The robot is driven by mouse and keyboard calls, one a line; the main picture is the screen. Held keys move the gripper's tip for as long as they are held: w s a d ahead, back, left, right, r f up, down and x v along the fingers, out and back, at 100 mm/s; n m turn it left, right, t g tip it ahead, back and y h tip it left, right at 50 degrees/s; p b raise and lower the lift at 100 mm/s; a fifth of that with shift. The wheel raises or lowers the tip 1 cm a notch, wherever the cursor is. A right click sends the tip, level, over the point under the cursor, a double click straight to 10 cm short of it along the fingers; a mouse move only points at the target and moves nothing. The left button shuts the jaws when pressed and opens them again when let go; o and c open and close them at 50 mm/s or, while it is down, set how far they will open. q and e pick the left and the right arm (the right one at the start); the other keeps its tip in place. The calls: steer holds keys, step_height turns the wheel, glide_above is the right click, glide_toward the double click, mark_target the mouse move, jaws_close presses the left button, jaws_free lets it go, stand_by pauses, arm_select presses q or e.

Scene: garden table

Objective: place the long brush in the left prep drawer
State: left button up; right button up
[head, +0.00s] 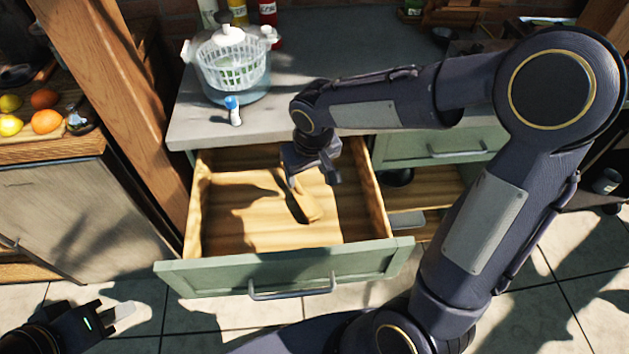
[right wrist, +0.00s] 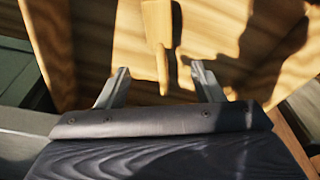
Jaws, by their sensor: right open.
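The long wooden brush (head: 307,207) is in the open left prep drawer (head: 265,268) and appears to lie on its wooden floor. Its wider end points to the drawer front. My right gripper (head: 313,178) is over the drawer, above the handle end of the brush. In the right wrist view my right gripper (right wrist: 160,82) is open, and the brush (right wrist: 160,25) runs between and beyond its fingers without visible contact with either. My left gripper (head: 110,314) is low at the bottom left over the floor, away from the drawer; its finger gap is unclear.
The counter (head: 300,100) behind the drawer holds a salad spinner (head: 232,65) and a small blue-capped bottle (head: 233,110). A green closed drawer (head: 440,147) is to the right, above an open shelf with a dark bowl (head: 397,177). Fruit lies on the left counter.

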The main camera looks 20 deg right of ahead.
steer(key=s+d+r+m+t+y, duration=0.1)
steer(key=s+r, duration=0.1)
steer(key=s, duration=0.4)
steer(key=s+d+r+m+t+y, duration=0.1)
steer(key=s+r, duration=0.1)
steer(key=s, duration=0.4)
steer(key=s+d+r+m+t+y, duration=0.1)
steer(key=s+r, duration=0.1)
steer(key=s, duration=0.5)
steer(key=shift+d+r+y, duration=0.15)
steer(key=shift+r+y, duration=0.1)
steer(key=shift+y, duration=0.05)
